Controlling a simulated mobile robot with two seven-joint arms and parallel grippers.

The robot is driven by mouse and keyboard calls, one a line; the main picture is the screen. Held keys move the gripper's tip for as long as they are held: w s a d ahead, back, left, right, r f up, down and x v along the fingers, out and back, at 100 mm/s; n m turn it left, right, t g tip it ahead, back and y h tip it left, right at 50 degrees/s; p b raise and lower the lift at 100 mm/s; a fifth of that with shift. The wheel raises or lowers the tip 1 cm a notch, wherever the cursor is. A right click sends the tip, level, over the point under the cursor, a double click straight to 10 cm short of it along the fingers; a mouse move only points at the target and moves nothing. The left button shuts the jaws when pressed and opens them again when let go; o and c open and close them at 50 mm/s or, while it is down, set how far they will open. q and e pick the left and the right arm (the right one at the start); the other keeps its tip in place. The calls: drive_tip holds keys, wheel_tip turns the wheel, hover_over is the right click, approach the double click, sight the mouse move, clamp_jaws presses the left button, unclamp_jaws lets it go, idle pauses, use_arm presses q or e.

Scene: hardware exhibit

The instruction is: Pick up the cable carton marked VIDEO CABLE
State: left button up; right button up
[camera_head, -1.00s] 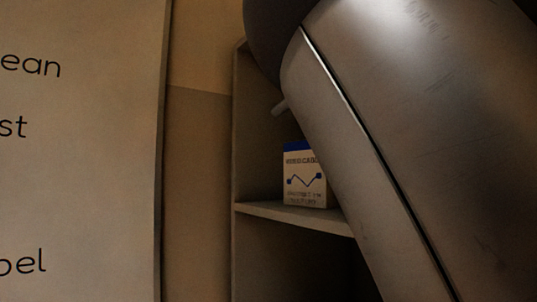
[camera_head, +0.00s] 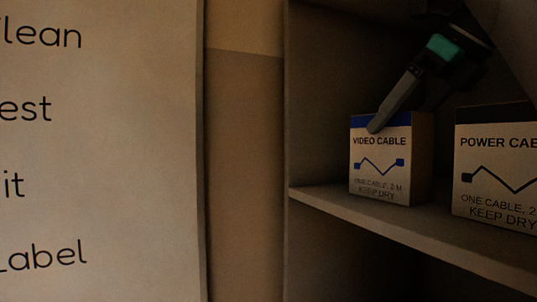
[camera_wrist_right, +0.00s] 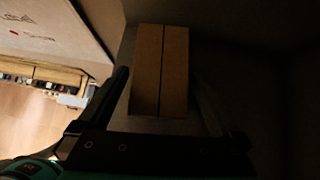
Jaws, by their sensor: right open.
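The VIDEO CABLE carton (camera_head: 378,165) stands upright on the shelf in the head view, its white front with blue band facing me. My right gripper (camera_head: 402,108) reaches in from the upper right. One finger crosses the top front edge of the carton; the other finger is hard to make out. In the right wrist view the brown top of a carton (camera_wrist_right: 160,68) with a dark seam lies ahead between the spread fingers of my right gripper (camera_wrist_right: 162,88). The gripper is open; contact cannot be told. My left gripper is not in view.
A POWER CABLE carton (camera_head: 497,165) stands just right of it, cut by the picture edge. The shelf board (camera_head: 420,236) runs below both, with a side wall (camera_head: 318,95) at left. A large lettered panel (camera_head: 100,150) fills the left.

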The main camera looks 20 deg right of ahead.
drive_tip(key=shift+x, duration=1.45)
drive_tip(key=shift+r, duration=0.1)
drive_tip(key=c, duration=1.5)
drive_tip(key=shift+r, duration=0.1)
